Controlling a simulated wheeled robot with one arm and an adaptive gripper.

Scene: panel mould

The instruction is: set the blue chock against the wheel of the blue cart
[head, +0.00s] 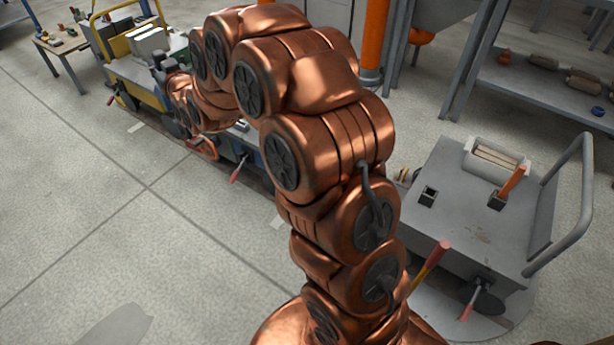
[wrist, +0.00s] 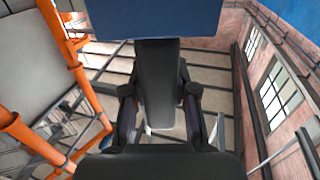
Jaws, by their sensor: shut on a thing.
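In the wrist view, my gripper (wrist: 158,92) is shut on a dark upright bar. The bar meets a blue block at the top edge, which I take as the blue chock (wrist: 150,18); its far part is cut off. In the head view, my copper arm arches across the middle and hides the gripper and chock. A cart with blue parts (head: 244,134) stands behind the arm, mostly covered. Its wheel cannot be made out, so I cannot tell whether the chock touches it.
A yellow cart (head: 125,72) stands at the upper left near a small table (head: 62,46). A grey cart (head: 455,215) with a push bar stands close on the right. An orange post (head: 375,40) and shelving (head: 540,85) are behind. The left floor is clear.

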